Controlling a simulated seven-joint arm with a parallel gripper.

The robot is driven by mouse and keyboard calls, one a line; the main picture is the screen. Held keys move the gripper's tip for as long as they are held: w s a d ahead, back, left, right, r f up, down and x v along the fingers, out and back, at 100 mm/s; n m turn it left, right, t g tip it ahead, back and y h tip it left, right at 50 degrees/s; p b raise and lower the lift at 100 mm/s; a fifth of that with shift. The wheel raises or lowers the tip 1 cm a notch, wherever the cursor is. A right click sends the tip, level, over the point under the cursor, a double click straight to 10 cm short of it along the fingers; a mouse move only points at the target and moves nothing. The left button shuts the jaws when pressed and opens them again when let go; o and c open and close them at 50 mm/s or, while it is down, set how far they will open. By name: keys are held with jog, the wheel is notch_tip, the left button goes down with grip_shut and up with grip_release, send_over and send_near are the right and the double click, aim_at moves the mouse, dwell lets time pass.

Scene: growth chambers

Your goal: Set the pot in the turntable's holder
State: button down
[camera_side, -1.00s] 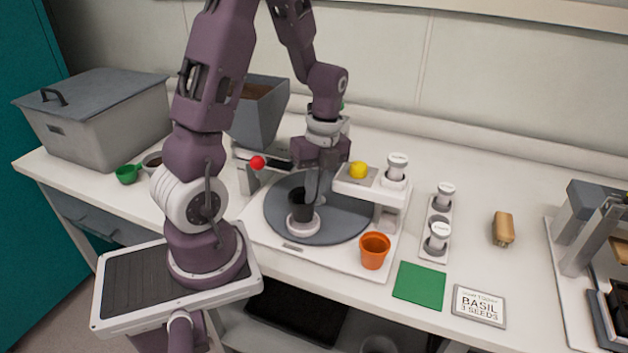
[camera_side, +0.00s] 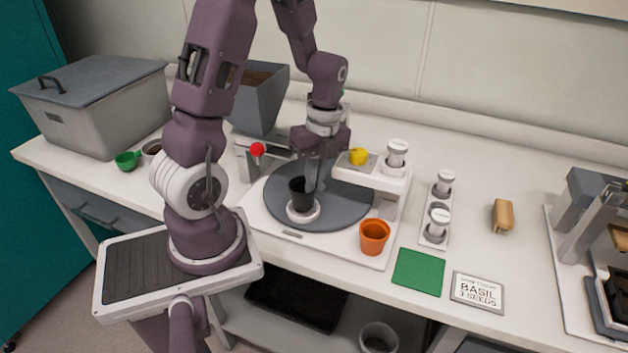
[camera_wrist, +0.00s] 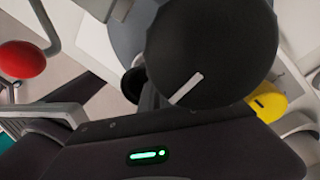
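The black pot (camera_side: 298,197) stands upright at the white ring holder (camera_side: 304,217) on the front part of the grey turntable (camera_side: 345,205). Its base appears to be inside the ring, though exact seating is hard to tell. My gripper (camera_side: 312,186) points down right at the pot, its fingers along the pot's right and back side. I cannot tell whether they are closed on its wall. In the wrist view a large dark round shape with a white stroke fills the upper middle and hides much of the turntable; I cannot identify it surely.
A red ball knob (camera_side: 257,149) is left of the turntable. A white raised arm with a yellow knob (camera_side: 358,157) is on the right. An orange pot (camera_side: 374,237) stands at the front right. A green mat (camera_side: 418,272) and a BASIL card (camera_side: 478,292) lie further right.

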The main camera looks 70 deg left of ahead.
jog(key=shift+f, duration=0.9)
jog(key=c, duration=1.6)
grip_release()
jog(key=shift+o, duration=0.2)
jog(key=shift+r, duration=4.3)
